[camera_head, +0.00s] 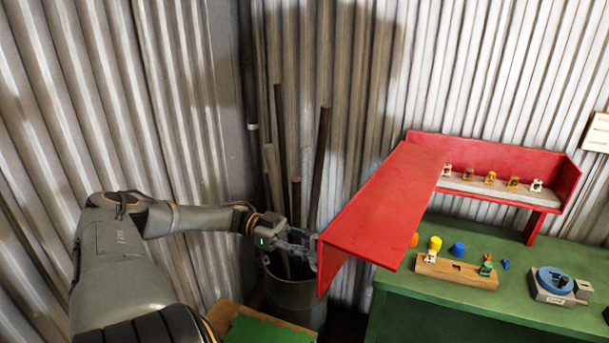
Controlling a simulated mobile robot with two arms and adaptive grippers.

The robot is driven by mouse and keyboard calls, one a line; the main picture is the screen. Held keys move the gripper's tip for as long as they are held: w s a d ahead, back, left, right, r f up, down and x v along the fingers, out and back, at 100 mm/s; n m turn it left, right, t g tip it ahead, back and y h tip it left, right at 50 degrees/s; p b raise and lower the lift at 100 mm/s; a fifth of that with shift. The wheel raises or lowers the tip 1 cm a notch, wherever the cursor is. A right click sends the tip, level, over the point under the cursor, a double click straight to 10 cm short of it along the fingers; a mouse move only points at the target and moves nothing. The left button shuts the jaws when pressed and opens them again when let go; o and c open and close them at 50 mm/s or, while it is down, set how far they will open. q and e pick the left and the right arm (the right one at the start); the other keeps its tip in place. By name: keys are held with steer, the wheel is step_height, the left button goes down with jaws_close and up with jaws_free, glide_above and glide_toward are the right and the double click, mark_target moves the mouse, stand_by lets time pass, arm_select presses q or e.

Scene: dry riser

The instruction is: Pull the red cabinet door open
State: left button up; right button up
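The red cabinet (490,150) stands on the green bench at the right, with its inside showing. A broad red panel (385,205), which looks like its door, sticks out from the cabinet's left side towards the lower left. A folded edge hangs down at the panel's near end. My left gripper (312,248) is at that near left end, touching or very close to it. Its fingertips are small and partly hidden by the panel, so its grip is unclear. My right gripper is out of view.
The green bench (500,305) carries a wooden block (457,271), coloured caps and a blue round device (554,281). A grey bin (296,300) with upright poles stands below my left gripper. Corrugated metal walls close off the left and back.

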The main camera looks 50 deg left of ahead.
arm_select(q)
steer(key=v, duration=1.2)
steer(key=shift+d, duration=0.15)
